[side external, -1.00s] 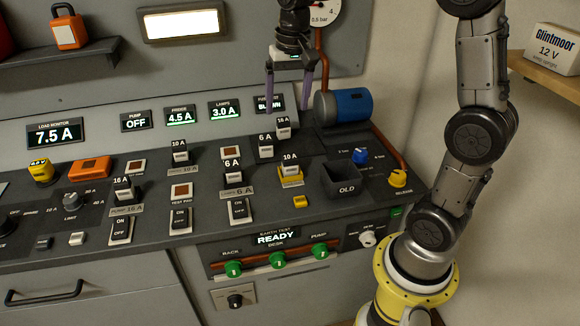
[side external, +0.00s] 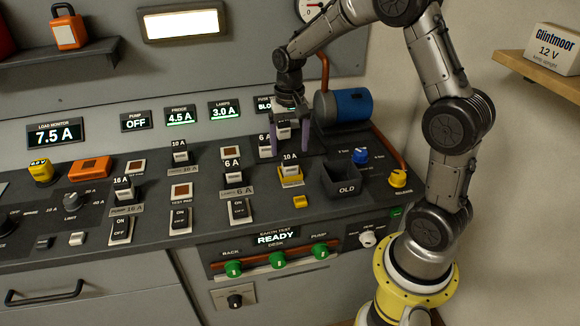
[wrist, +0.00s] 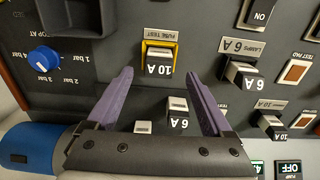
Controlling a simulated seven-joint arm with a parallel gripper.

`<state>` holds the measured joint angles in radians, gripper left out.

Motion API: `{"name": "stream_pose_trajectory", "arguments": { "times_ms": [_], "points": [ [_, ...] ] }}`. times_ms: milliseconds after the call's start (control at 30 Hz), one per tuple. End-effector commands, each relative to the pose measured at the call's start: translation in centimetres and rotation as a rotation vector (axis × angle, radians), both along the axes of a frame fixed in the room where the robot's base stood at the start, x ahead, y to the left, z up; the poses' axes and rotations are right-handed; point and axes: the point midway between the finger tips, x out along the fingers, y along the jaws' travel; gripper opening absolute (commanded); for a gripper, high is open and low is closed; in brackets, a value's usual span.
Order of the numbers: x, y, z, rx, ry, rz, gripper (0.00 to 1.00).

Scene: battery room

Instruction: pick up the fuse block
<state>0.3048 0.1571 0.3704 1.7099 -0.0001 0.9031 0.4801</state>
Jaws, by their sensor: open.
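Several fuse blocks with white labels stand on the dark sloping console. A 10 A block (side external: 291,163) sits in a yellow-framed holder (side external: 291,180); the wrist view shows this block (wrist: 159,58) just beyond and between my fingertips. My gripper (side external: 290,149), with purple fingers, is open and empty, above and behind that block. In the wrist view my gripper (wrist: 158,75) has a 6 A block (wrist: 178,114) and another pale block (wrist: 143,127) showing between its fingers. Those two are partly hidden by the gripper in the side view.
An open bin marked OLD (side external: 340,180) stands right of the yellow holder. A blue cylinder (side external: 344,105) lies behind it, with a blue knob (side external: 360,156) and yellow knob (side external: 398,177) nearby. More fuse blocks (side external: 231,167) and switches stand to the left.

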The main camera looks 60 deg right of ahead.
Motion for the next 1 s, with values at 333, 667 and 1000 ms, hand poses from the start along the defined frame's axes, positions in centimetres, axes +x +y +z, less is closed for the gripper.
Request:
{"name": "stream_pose_trajectory", "arguments": {
  "times_ms": [333, 667, 1000],
  "points": [
    [-0.1, -0.1, -4.3, 0.001, 0.002, 0.000, 0.85],
    [-0.1, -0.1, -4.6, 0.001, 0.001, 0.000, 0.74],
    [-0.1, -0.1, -4.5, 0.001, 0.001, 0.000, 0.13]
  ]
}}
